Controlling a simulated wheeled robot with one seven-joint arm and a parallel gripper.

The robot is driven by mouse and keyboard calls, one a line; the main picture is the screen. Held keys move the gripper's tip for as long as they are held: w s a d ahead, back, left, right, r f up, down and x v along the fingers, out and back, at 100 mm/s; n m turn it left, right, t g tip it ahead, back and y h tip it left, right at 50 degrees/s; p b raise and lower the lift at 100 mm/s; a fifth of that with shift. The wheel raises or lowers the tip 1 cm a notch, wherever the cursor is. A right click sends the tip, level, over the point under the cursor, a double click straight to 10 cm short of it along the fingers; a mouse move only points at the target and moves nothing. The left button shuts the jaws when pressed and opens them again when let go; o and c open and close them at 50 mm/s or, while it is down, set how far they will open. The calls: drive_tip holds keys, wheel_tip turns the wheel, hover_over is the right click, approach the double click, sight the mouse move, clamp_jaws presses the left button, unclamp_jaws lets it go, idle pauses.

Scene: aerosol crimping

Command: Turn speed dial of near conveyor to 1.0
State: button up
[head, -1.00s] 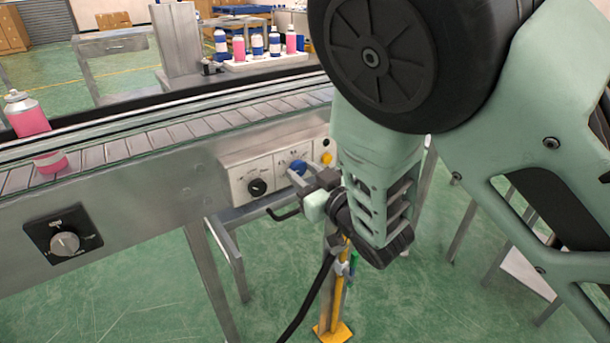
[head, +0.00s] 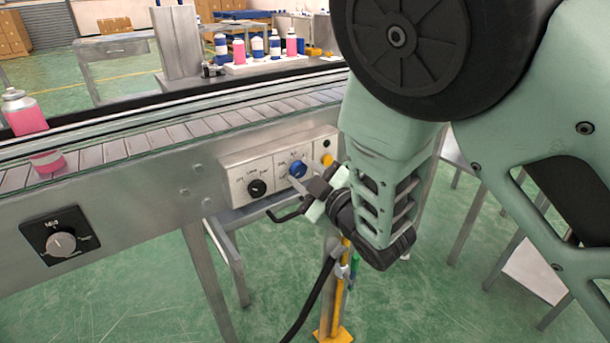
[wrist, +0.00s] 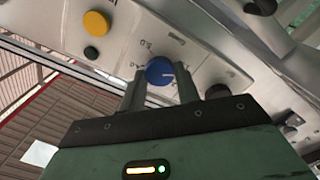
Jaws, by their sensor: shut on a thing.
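The blue speed dial (head: 298,169) sits on the pale control panel (head: 235,172) on the side of the near conveyor (head: 130,205). In the wrist view the blue dial (wrist: 160,70) lies between the fingertips, with a white mark on its face and small printed numbers around it. My gripper (wrist: 160,82) is shut on this dial, with one finger on each side. In the head view my gripper (head: 308,178) reaches the panel from the lower right, and its fingers partly cover the dial's surroundings. I cannot read the exact setting.
A black knob (head: 257,188) is left of the blue dial on the panel, and a yellow button (head: 327,159) is to its right. A separate dial on a black plate (head: 60,243) is farther left. A pink can (head: 22,112) stands on the belt.

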idle(0.4)
drive_tip(key=o, duration=1)
drive_tip(key=shift+p+v, duration=7.15)
drive_tip(key=shift+v, duration=1.55)
